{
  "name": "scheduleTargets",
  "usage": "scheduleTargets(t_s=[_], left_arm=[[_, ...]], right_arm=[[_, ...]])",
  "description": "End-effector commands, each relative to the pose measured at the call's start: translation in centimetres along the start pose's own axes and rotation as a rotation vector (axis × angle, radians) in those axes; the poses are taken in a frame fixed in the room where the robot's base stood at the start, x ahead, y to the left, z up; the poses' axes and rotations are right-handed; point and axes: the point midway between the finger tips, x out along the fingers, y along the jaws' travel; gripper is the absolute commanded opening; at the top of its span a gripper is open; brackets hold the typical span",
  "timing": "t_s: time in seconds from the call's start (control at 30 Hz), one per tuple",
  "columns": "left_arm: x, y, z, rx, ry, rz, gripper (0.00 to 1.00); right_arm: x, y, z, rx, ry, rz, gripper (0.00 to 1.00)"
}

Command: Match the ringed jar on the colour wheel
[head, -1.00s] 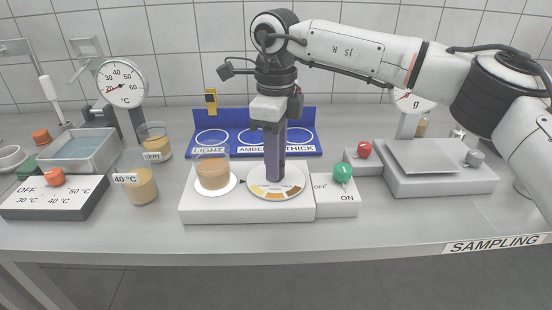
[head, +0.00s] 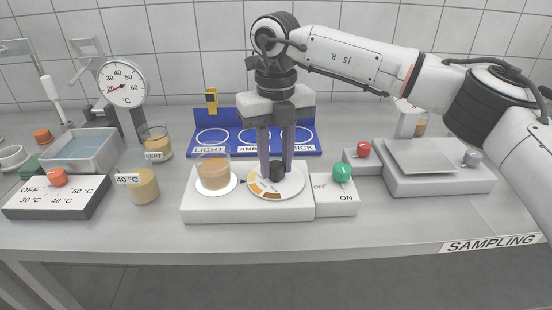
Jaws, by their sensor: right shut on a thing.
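The colour wheel (head: 290,187) is a pale disc with yellow, orange and brown segments, set in a white box (head: 230,211). The segments lie at its left and front left, near a small dark pointer (head: 242,181). My right gripper (head: 277,170) points straight down over the wheel, its two fingers shut on the dark centre knob (head: 277,172). The jar (head: 213,172) of amber-brown liquid stands upright on a white round spot (head: 233,188) left of the pointer. My left gripper is not in view.
A blue rack marked LIGHT, AMBER and THICK (head: 230,117) stands behind. A green knob (head: 342,172) and a scale (head: 420,155) are at right. Jars marked KEPT (head: 157,146) and 40 °C (head: 143,190) stand left. The bench front is clear.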

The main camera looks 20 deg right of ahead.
Motion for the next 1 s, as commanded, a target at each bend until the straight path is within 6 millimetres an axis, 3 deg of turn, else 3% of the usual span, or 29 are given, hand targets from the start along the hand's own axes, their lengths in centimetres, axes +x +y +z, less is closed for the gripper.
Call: scheduleTargets(t_s=[0.5,1.0], left_arm=[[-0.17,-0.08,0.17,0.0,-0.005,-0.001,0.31],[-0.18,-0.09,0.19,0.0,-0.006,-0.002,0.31]], right_arm=[[-0.17,-0.02,0.09,0.436,-0.004,0.002,0.05],[-0.23,-0.07,0.13,0.601,-0.006,0.002,0.05]])
